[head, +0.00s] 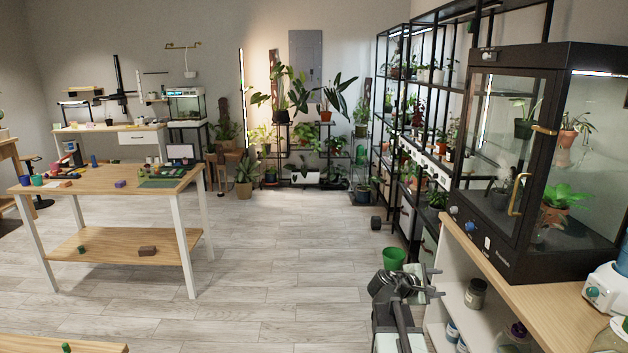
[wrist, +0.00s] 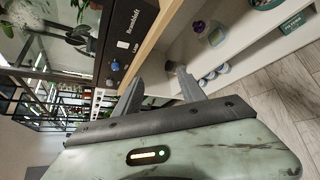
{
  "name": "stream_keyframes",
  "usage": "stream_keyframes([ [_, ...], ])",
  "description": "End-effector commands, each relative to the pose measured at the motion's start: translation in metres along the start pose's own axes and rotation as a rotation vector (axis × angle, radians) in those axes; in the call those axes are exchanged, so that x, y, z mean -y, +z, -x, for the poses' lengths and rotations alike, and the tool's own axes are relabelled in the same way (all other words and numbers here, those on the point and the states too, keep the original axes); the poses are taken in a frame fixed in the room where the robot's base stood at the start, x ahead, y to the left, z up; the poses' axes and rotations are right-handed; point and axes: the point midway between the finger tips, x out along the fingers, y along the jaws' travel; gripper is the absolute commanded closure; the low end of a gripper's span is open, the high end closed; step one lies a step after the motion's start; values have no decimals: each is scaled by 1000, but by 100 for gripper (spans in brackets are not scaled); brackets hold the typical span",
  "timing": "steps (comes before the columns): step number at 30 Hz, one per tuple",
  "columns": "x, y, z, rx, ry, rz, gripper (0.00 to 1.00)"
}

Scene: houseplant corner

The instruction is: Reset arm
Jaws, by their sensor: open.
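My gripper (head: 430,283) shows in the head view at the lower right, beside the white shelf unit, with my arm folded below it. In the wrist view my gripper (wrist: 158,88) has its two dark fingers spread apart. Nothing is between the fingers. The wrist view is tilted, with the wooden counter edge and the shelf opening beyond the fingertips. I cannot tell how far the fingers are from the shelf unit.
A black glass cabinet (head: 500,160) stands on the wooden counter (head: 545,305) at right. Jars, including a dark one (head: 475,293), sit on the shelf below. A green pot (head: 393,258) is behind my gripper. A wooden table (head: 105,180) stands at left. The middle floor (head: 290,260) is clear.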

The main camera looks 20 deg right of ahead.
Motion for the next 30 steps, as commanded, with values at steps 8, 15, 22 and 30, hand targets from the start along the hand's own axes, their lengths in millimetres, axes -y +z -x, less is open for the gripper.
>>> stream_keyframes([
  [8, 128, -174, 122, -315, -325, -285, 52],
  [15, 219, -232, 218, -406, -735, -495, 52],
  [22, 278, -230, 298, -243, -1219, -738, 52],
  [30, 212, -184, 329, -218, -1214, -768, 52],
])
